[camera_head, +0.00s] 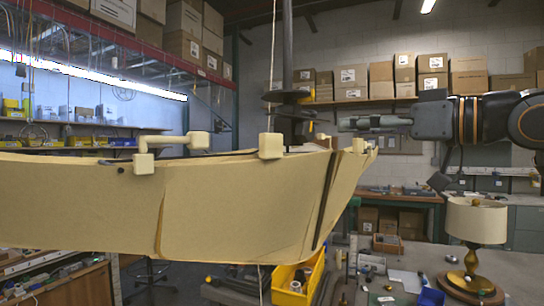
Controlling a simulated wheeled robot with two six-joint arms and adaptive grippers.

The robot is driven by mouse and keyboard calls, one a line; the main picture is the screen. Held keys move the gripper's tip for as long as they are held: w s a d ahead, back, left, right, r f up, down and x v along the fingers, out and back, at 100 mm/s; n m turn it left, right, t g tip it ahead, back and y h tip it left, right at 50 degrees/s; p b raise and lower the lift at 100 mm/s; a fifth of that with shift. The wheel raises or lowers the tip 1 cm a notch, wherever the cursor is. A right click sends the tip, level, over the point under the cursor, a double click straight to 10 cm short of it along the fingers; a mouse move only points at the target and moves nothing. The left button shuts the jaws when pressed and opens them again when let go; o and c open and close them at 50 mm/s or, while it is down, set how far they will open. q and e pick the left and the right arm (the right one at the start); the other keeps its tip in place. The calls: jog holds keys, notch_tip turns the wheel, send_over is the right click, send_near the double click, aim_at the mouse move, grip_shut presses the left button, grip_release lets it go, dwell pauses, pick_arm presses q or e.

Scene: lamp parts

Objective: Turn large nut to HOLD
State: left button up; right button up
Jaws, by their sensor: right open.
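A dark upright rod (287,50) stands behind a large cream curved panel. It carries a wide dark disc-like collar (286,97) and a dark cluster below it. I cannot tell for sure which of these is the large nut, and no HOLD mark is readable. My right gripper (342,122) comes in from the right, its grey fingers pointing left toward the rod. It is open and empty, and appears a little right of the dark cluster and apart from it. The rod's lower end is hidden by the panel. My left gripper is not in view.
The cream panel (230,210) with pale blocky fittings (271,146) fills the left foreground. A lamp with a cream shade (476,220) stands at right on a grey table (520,270). A yellow bin (300,280) and small parts lie below. Boxed shelves line the back.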

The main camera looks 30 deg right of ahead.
aim_at(310, 129)
jog(key=p+x, duration=0.2)
jog(key=x, duration=0.1)
jog(key=p+x, duration=0.6)
jog(key=x, duration=0.1)
jog(key=shift+r, duration=0.25)
jog(key=shift+w+f, duration=0.25)
jog(key=shift+w, duration=0.15)
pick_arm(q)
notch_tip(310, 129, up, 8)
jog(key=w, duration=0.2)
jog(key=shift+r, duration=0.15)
pick_arm(e)
jog(key=c, duration=1.2)
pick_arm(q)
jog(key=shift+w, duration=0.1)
pick_arm(e)
jog(key=shift+o, duration=0.2)
